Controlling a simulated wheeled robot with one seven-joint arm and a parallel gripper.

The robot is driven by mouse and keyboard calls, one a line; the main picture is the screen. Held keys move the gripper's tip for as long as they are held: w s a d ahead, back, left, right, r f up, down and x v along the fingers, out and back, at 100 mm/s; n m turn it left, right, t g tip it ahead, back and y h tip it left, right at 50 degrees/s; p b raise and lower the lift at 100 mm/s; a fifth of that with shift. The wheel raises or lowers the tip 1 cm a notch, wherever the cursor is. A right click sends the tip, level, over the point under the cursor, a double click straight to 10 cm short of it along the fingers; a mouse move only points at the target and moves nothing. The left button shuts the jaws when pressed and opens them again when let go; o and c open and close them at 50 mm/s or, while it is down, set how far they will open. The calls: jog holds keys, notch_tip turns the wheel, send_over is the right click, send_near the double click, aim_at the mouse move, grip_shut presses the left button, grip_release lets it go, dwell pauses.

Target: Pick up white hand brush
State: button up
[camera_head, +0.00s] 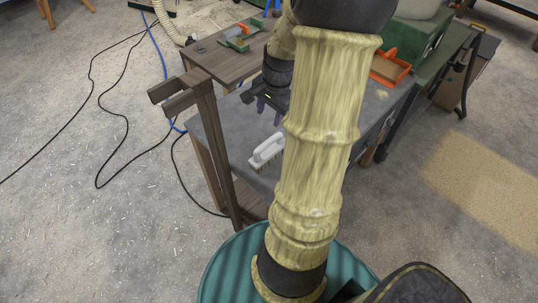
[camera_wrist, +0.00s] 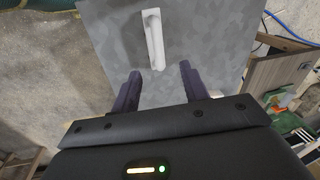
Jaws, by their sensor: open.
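The white hand brush (camera_head: 267,150) lies on a grey tabletop (camera_head: 230,139) near its left edge, with its bristles facing down and to the side. My gripper (camera_head: 264,106) is above the same tabletop, farther back than the brush and apart from it. In the wrist view the brush (camera_wrist: 154,39) shows its long white handle, just beyond and between the two dark fingertips (camera_wrist: 160,72). The fingers are spread apart with nothing between them. Part of the tabletop is hidden behind my arm in the head view.
A wooden post frame (camera_head: 207,120) stands at the table's left edge. An orange tray (camera_head: 391,68) sits at the back right, beside green machinery (camera_head: 415,38). Black and blue cables lie on the floor at left.

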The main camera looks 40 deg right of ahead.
aim_at(268, 141)
jog(key=shift+s+d+f+m, duration=0.15)
jog(key=shift+d+m, duration=0.2)
jog(key=shift+d, duration=0.2)
jog(key=shift+s+d+f+m, duration=0.1)
jog(key=shift+d+m, duration=0.25)
jog(key=shift+d, duration=0.2)
jog(key=shift+f, duration=0.1)
jog(key=f, duration=0.4)
jog(key=w+f, duration=0.1)
jog(key=f, duration=0.3)
jog(key=w+f, duration=0.1)
jog(key=f, duration=0.2)
jog(key=shift+w+a+f, duration=0.1)
jog(key=shift+w+f, duration=0.05)
jog(key=shift+f, duration=0.25)
jog(key=f, duration=0.2)
jog(key=w+f, duration=0.1)
jog(key=f, duration=0.2)
jog(key=shift+a, duration=0.2)
jog(key=shift+w, duration=0.15)
jog(key=shift+f, duration=0.1)
